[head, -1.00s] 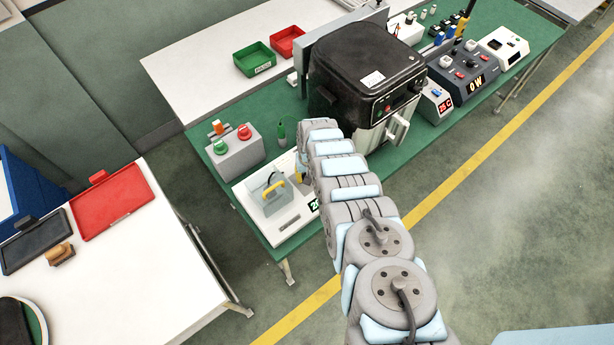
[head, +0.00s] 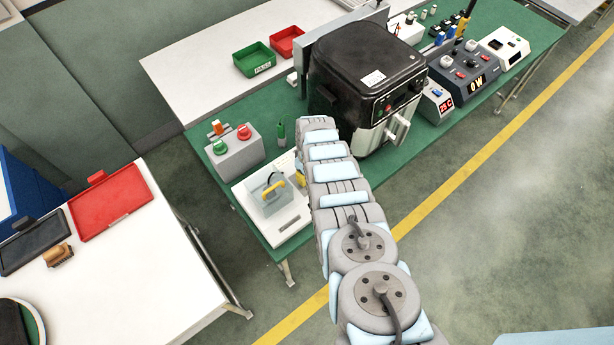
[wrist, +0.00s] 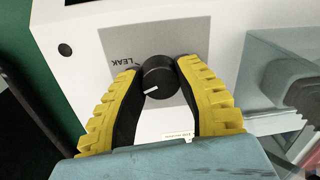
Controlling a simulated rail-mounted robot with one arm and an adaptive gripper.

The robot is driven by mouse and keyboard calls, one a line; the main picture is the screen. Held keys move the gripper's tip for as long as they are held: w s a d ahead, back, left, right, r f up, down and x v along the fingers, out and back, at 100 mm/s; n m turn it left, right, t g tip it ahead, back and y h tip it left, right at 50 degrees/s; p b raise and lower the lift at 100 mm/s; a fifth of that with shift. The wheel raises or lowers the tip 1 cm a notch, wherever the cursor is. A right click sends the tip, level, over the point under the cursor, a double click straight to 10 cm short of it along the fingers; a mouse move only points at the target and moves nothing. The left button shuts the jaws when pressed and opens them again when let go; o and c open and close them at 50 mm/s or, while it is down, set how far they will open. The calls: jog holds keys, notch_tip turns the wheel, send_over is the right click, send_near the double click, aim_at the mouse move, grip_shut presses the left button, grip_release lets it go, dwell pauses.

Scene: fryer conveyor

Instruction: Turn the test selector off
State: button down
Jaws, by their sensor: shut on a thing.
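The test selector is a round black knob (wrist: 158,77) on a grey panel of a white device, beside the label "LEAK". A white pointer line on it points to the left, slightly down in the wrist view. My gripper (wrist: 157,84) has its two yellow ribbed fingers closed on the knob's left and right sides. In the head view my gripper (head: 300,180) is small and partly hidden by my arm, at the white device (head: 290,226) with a clear box on top. The knob is hidden in the head view.
A grey box with red and green buttons (head: 238,155) stands left of my gripper. A black fryer (head: 365,80) stands to its right, close to my arm. A clear box (wrist: 280,80) edges the wrist view's right side. A white table (head: 130,260) is at left.

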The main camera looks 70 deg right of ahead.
jog(key=shift+f+n+b, duration=0.1)
jog(key=shift+n+b, duration=0.25)
jog(key=shift+n, duration=1.05)
dwell(1.5)
jog(key=n+b, duration=0.1)
jog(key=n, duration=0.1)
jog(key=n+b, duration=0.1)
jog(key=n, duration=0.1)
jog(key=shift+f+n, duration=0.2)
jog(key=shift+n, duration=0.2)
jog(key=n+b, duration=0.2)
jog(key=shift+d+n+g, duration=0.1)
jog(key=shift+n+g, duration=0.2)
jog(key=shift+r+n+b, duration=0.1)
jog(key=shift+n+b, duration=1.05)
jog(key=shift+n, duration=0.55)
jog(key=c, duration=0.6)
grip_release()
jog(key=shift+r, duration=0.1)
